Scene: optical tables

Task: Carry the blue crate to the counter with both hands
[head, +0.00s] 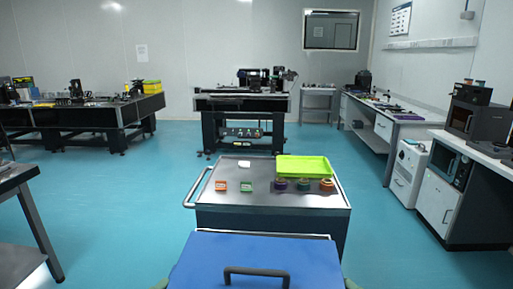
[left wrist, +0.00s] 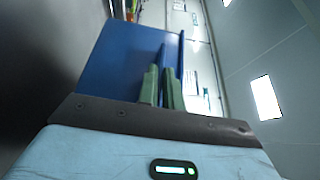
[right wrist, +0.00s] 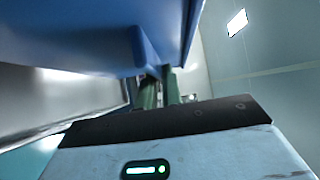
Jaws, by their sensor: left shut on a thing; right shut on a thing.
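The blue crate (head: 255,262) is at the bottom of the head view, close in front of me, with a dark handle on its top. Its blue wall also shows in the left wrist view (left wrist: 125,60) and the right wrist view (right wrist: 70,35). My left gripper (left wrist: 162,82) has its green fingers shut on the crate's edge. My right gripper (right wrist: 160,90) is shut on the crate at the opposite side. In the head view only slivers of the fingers show at the crate's sides. A white-fronted counter (head: 436,197) stands at the right, with microwaves on it.
A metal cart (head: 215,200) stands just beyond the crate, holding a green tray (head: 303,167) and several small items. A dark table (head: 20,180) edges in at left. An optical table (head: 240,103) and a long bench (head: 400,118) stand farther back. Blue floor is free on both sides of the cart.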

